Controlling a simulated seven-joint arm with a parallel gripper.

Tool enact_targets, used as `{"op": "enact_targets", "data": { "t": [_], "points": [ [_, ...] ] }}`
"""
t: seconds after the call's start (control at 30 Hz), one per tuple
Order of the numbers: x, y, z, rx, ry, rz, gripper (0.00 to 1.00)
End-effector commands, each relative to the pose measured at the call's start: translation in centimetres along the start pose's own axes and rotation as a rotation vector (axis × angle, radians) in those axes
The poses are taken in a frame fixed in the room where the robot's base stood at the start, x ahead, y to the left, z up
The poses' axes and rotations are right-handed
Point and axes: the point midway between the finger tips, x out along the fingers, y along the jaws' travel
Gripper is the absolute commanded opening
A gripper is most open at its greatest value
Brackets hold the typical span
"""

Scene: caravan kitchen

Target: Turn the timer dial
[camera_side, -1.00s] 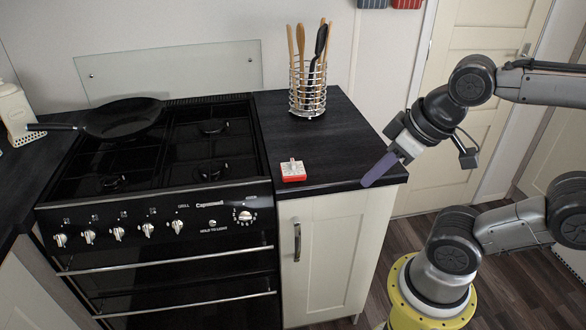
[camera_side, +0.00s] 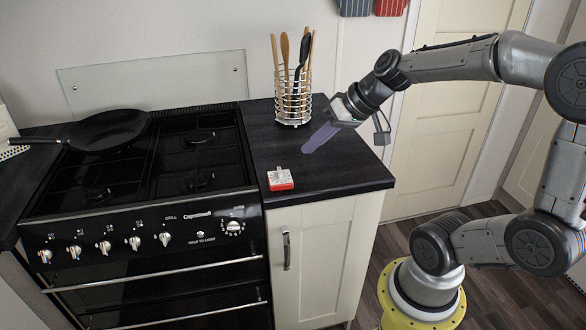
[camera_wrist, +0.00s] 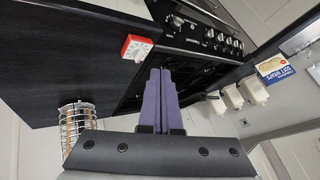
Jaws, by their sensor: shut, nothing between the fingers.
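A small red and white timer (camera_side: 280,179) with a pale knob on top sits near the front left corner of the black worktop. It also shows in the wrist view (camera_wrist: 137,47), up and left of the fingertips. My gripper (camera_side: 307,148) is above the worktop, behind and to the right of the timer, and apart from it. Its purple fingers are shut with nothing between them, and they lie side by side in the wrist view (camera_wrist: 160,75). The cooker's front panel carries a round marked dial (camera_side: 233,227).
A wire holder (camera_side: 292,108) with wooden and black utensils stands at the back of the worktop (camera_side: 340,178), close behind my gripper. The cooker with a black frying pan (camera_side: 108,130) is to the left. The worktop's front right is clear.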

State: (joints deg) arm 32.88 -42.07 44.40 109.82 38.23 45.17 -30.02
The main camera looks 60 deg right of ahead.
Motion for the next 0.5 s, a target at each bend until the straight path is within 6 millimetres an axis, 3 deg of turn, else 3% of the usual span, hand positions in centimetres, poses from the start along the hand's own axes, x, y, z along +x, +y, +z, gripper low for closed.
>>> {"op": "enact_targets", "data": {
  "t": [0.03, 0.2, 0.37, 0.5],
  "points": [
    [0.5, 2.2, -0.5, 0.077, 0.013, 0.018, 0.0],
    [1.2, 6.7, -0.3, 0.223, 0.027, 0.065, 0.0],
    [1.1, 7.9, -0.2, 0.255, 0.036, 0.082, 0.0],
    [2.4, 8.0, -0.2, 0.254, 0.033, 0.081, 0.0]
  ]
}}
